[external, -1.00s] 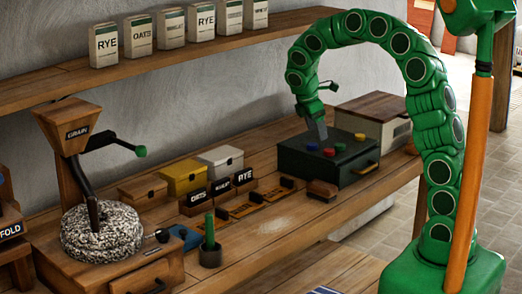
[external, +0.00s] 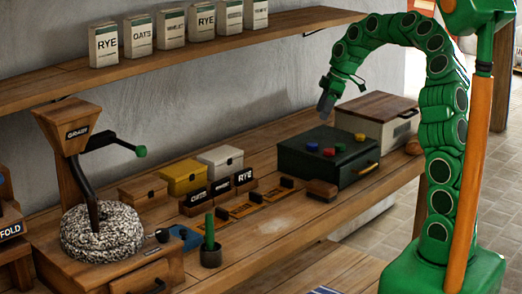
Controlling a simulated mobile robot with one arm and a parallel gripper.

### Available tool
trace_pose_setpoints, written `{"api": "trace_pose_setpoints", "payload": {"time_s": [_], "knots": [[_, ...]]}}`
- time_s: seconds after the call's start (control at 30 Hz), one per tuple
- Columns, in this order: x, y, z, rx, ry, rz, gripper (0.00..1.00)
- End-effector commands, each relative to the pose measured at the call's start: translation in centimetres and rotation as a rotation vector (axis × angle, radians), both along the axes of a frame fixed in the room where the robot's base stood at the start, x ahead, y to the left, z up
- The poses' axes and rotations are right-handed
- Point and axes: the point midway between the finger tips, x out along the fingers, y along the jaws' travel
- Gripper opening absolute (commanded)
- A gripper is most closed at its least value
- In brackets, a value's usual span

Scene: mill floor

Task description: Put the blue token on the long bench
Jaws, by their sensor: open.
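The blue token (external: 328,152) lies on top of the dark green box (external: 300,160), beside a red token (external: 313,147) and a green token (external: 341,148). A yellow token (external: 360,137) lies farther right on the same lid. My gripper (external: 325,112) hangs above the tokens, clear of the lid, pointing down, open and with nothing seen in it. Its fingers are small in this view. The long bench (external: 285,235) is the wooden top along the wall, and the box stands on it.
A wood-topped case (external: 375,103) stands behind the green box. A shelf of bags (external: 206,19) runs above.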

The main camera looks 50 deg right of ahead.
Motion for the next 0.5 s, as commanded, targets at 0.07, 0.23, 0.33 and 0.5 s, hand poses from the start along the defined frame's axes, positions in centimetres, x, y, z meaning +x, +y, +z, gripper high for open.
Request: {"api": "trace_pose_setpoints", "payload": {"time_s": [0.07, 0.23, 0.33, 0.5], "knots": [[-0.1, 0.1, -0.9, 0.001, 0.003, 0.001, 0.69], [-0.1, 0.1, -3.0, 0.001, 0.005, 0.002, 0.69], [0.0, 0.0, -3.5, 0.000, 0.002, 0.002, 0.69], [0.3, 0.3, -4.7, -0.002, 0.003, 0.001, 0.69]]}}
